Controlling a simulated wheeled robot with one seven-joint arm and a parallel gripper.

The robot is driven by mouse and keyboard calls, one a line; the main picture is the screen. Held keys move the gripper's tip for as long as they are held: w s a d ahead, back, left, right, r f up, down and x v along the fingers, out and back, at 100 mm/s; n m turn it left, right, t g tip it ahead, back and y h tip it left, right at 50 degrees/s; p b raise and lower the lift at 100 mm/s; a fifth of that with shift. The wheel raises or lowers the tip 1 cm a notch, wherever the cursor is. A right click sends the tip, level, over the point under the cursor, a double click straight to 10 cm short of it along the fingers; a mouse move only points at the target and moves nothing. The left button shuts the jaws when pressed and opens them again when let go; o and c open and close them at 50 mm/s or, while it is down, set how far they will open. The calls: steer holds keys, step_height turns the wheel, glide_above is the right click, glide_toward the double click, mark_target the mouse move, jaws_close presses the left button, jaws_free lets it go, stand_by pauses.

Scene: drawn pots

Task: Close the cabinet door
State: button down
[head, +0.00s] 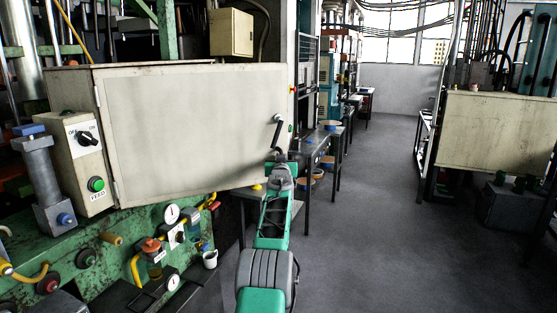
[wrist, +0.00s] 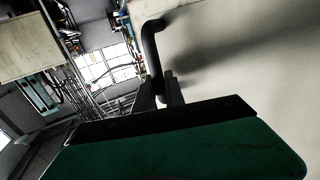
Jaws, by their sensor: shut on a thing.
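The cabinet door (head: 190,125) is a large off-white panel on a grey-white cabinet at the left of the head view. It is hinged at its left edge and stands open, its right edge swung out from the cabinet body. A dark curved handle (head: 277,132) sits near its right edge. My gripper (head: 283,163) is at the lower end of the handle. In the wrist view the door face (wrist: 245,60) fills the right side, and my gripper (wrist: 160,95) is shut on the lower part of the handle (wrist: 152,45).
A control box (head: 86,160) with a knob and green button is left of the door. Green machinery with gauges (head: 172,214) lies below it. Narrow tables (head: 318,140) stand right of the door. The grey floor (head: 375,220) to the right is clear.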

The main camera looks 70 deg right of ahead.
steer(key=c, duration=1.4)
jaws_free()
steer(key=shift+s, duration=0.1)
steer(key=b+v, duration=0.4)
steer(key=v, duration=0.3)
steer(key=shift+s+a+b, duration=0.2)
steer(key=shift+a+b, duration=0.2)
steer(key=shift+c, duration=0.4)
